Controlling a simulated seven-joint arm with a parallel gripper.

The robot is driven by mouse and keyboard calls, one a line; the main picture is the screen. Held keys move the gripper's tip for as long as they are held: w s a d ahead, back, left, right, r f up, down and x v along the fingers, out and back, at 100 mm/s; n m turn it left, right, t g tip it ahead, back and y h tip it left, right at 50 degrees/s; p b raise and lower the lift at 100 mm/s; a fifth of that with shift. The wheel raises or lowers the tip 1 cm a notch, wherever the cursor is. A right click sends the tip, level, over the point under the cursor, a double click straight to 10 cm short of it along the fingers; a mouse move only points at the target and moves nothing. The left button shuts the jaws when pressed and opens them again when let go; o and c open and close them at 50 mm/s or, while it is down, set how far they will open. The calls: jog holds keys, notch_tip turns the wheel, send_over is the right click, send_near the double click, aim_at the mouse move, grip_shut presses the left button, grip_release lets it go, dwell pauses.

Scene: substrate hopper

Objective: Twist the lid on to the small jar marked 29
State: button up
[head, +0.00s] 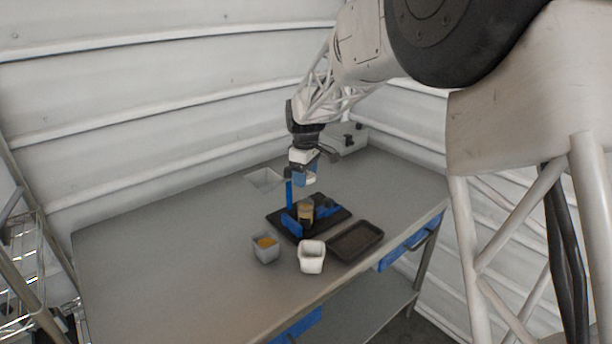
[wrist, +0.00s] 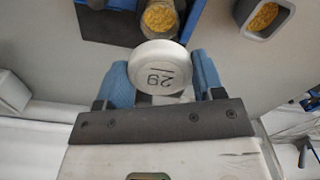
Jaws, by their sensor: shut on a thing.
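A white round lid (wrist: 158,68) marked 29 is held between the blue fingers of my gripper (wrist: 160,82), its number upside down in the wrist view. In the head view my gripper (head: 305,178) holds the lid (head: 311,180) above the jar, with a clear gap between them. The small jar (head: 306,212) stands upright in a blue holder (head: 289,222) on a dark base. Its top is open and shows yellow grains in the wrist view (wrist: 158,17). I cannot read any mark on the jar.
A grey cup with yellow grains (head: 265,250) and a white cup (head: 311,257) stand at the table's front. A dark tray (head: 372,237) lies right of them. A pale shallow tray (head: 264,179) and a grey box (head: 347,136) are behind. The table's left side is clear.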

jog(key=shift+f, duration=0.1)
notch_tip(320, 180, down, 6)
jog(key=shift+f, duration=0.15)
dwell(0.9)
jog(key=shift+f, duration=0.65)
dwell(1.5)
jog(key=o, duration=1)
jog(key=shift+c, duration=0.2)
jog(key=shift+r, duration=0.1)
jog(key=shift+r, duration=3.8)
jog(key=shift+d, duration=0.1)
